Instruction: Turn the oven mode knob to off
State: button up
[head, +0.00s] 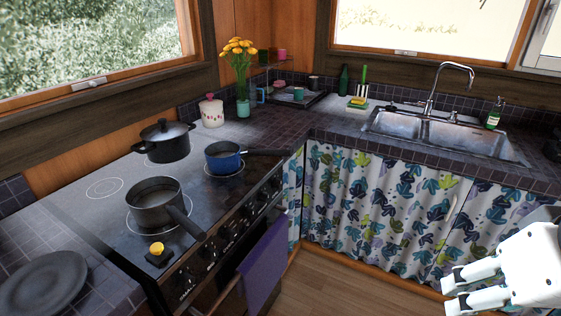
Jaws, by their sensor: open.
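The oven (215,283) stands at the left with a row of several dark knobs (228,233) along its front panel. The knobs are small and dark here; I cannot tell which one is the mode knob or where any of them points. My gripper (456,291) is at the lower right, white with dark fingertips, open and empty. It is in front of the curtained cabinet, well to the right of the oven and apart from it.
A purple towel (264,262) hangs on the oven front. A grey saucepan (155,203), with its handle reaching over the front edge, a blue pan (225,157) and a black pot (165,141) stand on the hob. Wooden floor (325,283) lies clear between oven and gripper.

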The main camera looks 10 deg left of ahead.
aim_at(229, 234)
jog(key=u, duration=0.95)
